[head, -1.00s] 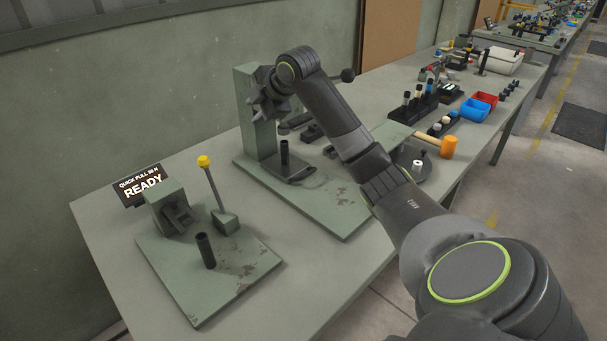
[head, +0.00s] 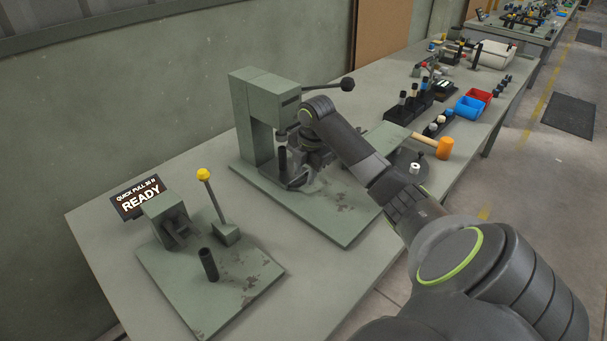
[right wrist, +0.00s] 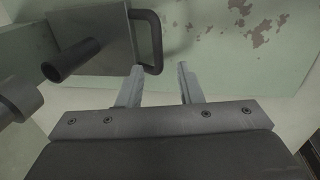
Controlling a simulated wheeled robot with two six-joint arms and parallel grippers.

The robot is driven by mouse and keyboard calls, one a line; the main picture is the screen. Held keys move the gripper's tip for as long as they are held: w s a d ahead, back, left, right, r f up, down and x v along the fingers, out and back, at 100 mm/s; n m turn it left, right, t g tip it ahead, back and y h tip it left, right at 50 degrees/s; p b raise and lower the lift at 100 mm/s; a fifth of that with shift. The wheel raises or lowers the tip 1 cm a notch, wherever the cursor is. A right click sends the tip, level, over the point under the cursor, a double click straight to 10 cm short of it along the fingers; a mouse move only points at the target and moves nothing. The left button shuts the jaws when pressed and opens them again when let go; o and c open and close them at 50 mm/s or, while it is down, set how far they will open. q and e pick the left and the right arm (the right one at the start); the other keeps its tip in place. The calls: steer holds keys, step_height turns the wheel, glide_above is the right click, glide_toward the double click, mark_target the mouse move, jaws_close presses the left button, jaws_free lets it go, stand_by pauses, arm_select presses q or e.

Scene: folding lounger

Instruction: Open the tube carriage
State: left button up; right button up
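The tube carriage is a grey plate (right wrist: 95,35) with a dark upright tube (right wrist: 70,60) and a dark bow handle (right wrist: 152,40) on its side in the right wrist view. In the head view the tube (head: 283,165) stands under the head of the green press (head: 262,110), and my gripper partly hides the carriage. My right gripper (right wrist: 160,78) is open and empty. Its two fingers point at the handle's near end; the left finger appears close to it, but contact cannot be told. My left gripper is not in view.
The press lever ends in a black knob (head: 347,84) above my right arm. At the left is a test fixture (head: 205,285) with a yellow-knobbed lever (head: 203,175) and a READY sign (head: 139,196). A mallet (head: 443,147) and bins (head: 469,108) lie to the right.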

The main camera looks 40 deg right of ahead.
steer(key=shift+w+f, duration=0.25)
steer(key=shift+f, duration=0.8)
steer(key=shift+c, duration=0.3)
jaws_close()
